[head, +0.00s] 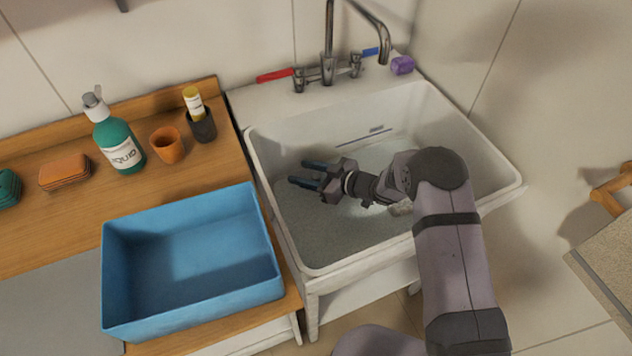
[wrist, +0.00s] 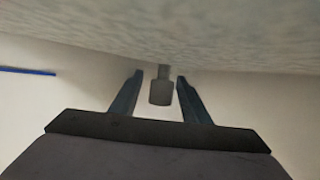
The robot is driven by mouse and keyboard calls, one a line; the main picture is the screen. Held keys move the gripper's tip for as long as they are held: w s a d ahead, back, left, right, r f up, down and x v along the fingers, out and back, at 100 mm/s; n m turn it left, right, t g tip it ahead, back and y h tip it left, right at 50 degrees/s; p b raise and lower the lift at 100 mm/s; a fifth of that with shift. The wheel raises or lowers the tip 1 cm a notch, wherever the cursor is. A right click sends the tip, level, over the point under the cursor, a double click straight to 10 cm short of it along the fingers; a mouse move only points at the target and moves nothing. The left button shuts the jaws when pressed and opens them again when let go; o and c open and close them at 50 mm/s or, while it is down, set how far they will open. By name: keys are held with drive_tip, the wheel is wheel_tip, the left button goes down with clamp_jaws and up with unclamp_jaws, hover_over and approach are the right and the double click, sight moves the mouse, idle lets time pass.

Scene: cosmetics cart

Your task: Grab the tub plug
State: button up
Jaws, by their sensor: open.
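My gripper (head: 299,172) is open inside the white sink (head: 262,160), low over its grey speckled bottom, with its fingers pointing left. In the wrist view my gripper (wrist: 160,76) has a small grey stub with a narrower neck, which looks like the tub plug (wrist: 161,93), showing in the gap between its fingers. The fingers appear apart from it on both sides. How far it lies from the fingertips I cannot tell. I cannot make it out in the head view.
A pale small object (head: 401,208) shows in the sink beside my arm. The faucet (head: 328,55) stands at the back rim, with a purple item (head: 402,65) to its right. A blue bin (head: 190,312), green bottle (head: 118,142) and orange cup (head: 167,147) stand on the left counter.

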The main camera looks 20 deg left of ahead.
clamp_jaws()
drive_tip(key=shift+r, duration=0.15)
wheel_tip(320, 180, up, 10)
drive_tip(key=shift+b, duration=0.3)
